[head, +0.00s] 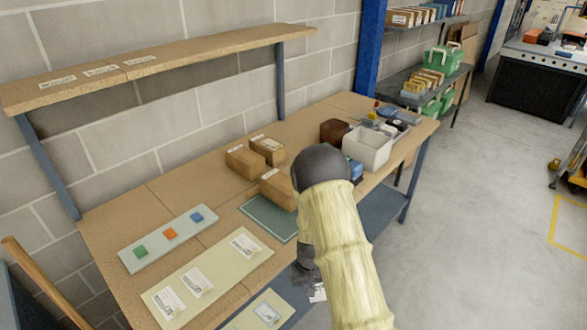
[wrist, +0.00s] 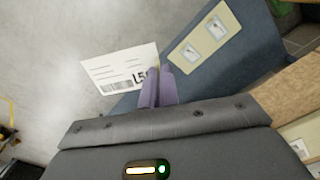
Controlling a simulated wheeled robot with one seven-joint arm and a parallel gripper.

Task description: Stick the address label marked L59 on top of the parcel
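My gripper (wrist: 158,85) has its purple fingers closed on the edge of a white address label (wrist: 118,70). Its print shows a barcode and "L5", with the last character hidden by the fingers. In the head view the label (head: 318,293) shows only as a sliver beside my arm, low at the table's front edge. A brown cardboard parcel (head: 277,190) sits on a dark green mat (head: 262,217), farther back on the table. My arm hides part of its right side. The label is apart from the parcel.
A cream board (head: 213,268) holds several labels. A pale strip (head: 160,242) carries green, orange and blue squares. Two other cartons (head: 245,162) stand behind the parcel. A white bin (head: 367,150) and a brown box are at right. A shelf (head: 150,65) overhangs the back.

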